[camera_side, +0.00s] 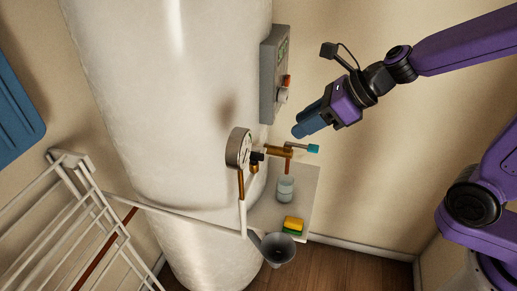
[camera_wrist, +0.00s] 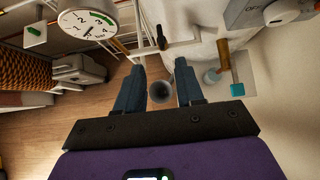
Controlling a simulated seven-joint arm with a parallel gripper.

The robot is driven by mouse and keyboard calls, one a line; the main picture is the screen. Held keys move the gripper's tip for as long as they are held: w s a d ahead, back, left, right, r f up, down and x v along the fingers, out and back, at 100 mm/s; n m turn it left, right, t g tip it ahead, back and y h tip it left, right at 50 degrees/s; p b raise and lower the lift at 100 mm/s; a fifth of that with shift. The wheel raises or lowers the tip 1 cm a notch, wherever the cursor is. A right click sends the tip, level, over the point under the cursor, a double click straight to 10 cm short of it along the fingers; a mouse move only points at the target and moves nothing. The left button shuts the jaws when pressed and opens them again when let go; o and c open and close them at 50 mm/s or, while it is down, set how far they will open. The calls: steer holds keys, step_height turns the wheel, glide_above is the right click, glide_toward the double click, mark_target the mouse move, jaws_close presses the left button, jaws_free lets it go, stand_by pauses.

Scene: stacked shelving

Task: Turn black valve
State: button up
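A small black fitting (camera_side: 257,157), which looks like the black valve, sits on the pipework just right of the round gauge (camera_side: 239,148) in the side view. In the wrist view a small black piece (camera_wrist: 161,37) shows ahead of my fingertips, likely the same valve. My gripper (camera_side: 298,131) hangs above and right of the pipework, apart from it, with its blue fingers pointing down and left. In the wrist view my gripper (camera_wrist: 159,67) is open, with nothing between its fingers. The exact shape of the valve is too small to tell.
A brass tap with a teal handle (camera_side: 313,148) juts right from the pipework. A grey control box (camera_side: 273,75) is on the white tank (camera_side: 170,90). A glass jar (camera_side: 286,188), sponge (camera_side: 293,225) and grey funnel (camera_side: 278,249) are below. A white rack (camera_side: 85,215) stands left.

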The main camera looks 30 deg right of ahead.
mark_target(254, 152)
steer(key=shift+x, duration=7.05)
jaws_close()
